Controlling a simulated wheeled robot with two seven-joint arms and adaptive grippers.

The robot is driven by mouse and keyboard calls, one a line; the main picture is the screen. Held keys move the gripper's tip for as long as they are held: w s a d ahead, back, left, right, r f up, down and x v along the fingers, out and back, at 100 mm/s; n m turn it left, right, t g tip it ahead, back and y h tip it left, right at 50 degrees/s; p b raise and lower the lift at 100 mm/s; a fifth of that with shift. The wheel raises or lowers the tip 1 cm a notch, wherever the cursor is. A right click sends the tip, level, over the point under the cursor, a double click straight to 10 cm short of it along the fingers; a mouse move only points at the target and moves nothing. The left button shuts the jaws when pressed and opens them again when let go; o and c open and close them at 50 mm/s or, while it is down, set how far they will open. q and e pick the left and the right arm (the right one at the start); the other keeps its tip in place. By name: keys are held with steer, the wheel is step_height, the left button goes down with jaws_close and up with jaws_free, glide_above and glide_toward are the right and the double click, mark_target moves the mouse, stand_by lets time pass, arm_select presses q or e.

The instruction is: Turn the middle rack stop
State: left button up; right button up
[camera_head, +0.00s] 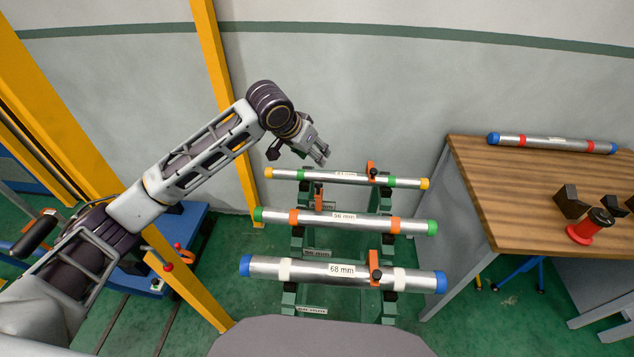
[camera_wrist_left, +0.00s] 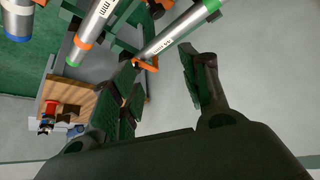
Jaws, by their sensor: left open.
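Three steel pipes lie across green racks, one behind the other. The middle pipe (camera_head: 343,219) has green caps and orange bands. An orange stop (camera_head: 319,198) stands behind it, left of centre, its lower part hidden by the pipe. The far pipe (camera_head: 340,177) has yellow caps and an orange stop (camera_head: 371,170). The front pipe (camera_head: 320,270) has blue caps and an orange stop (camera_head: 375,268). My left gripper (camera_head: 319,155) is open and empty, above and behind the far pipe. In the left wrist view its spread fingers (camera_wrist_left: 162,84) face the far pipe (camera_wrist_left: 178,34).
A wooden table (camera_head: 520,185) stands at the right. On it are a pipe with blue caps (camera_head: 555,144), a red and black spool (camera_head: 590,228) and dark blocks (camera_head: 570,202). A yellow post (camera_head: 228,105) rises left of the racks. A grey wall is behind.

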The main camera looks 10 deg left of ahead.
mark_target(318, 183)
arm_select(q)
steer(key=s+a+n, duration=0.1)
steer(key=s+a+f+n+g+y, duration=0.1)
steer(key=n, duration=0.1)
steer(key=shift+s+f+n, duration=0.1)
steer(key=shift+f+n, duration=0.2)
stand_by(0.3)
steer(key=shift+s+p+x, duration=0.2)
steer(key=shift+p+x, duration=0.15)
steer(key=shift+x, duration=6.55)
steer(key=shift+a+f, duration=0.1)
steer(key=shift+a, duration=0.05)
jaws_close()
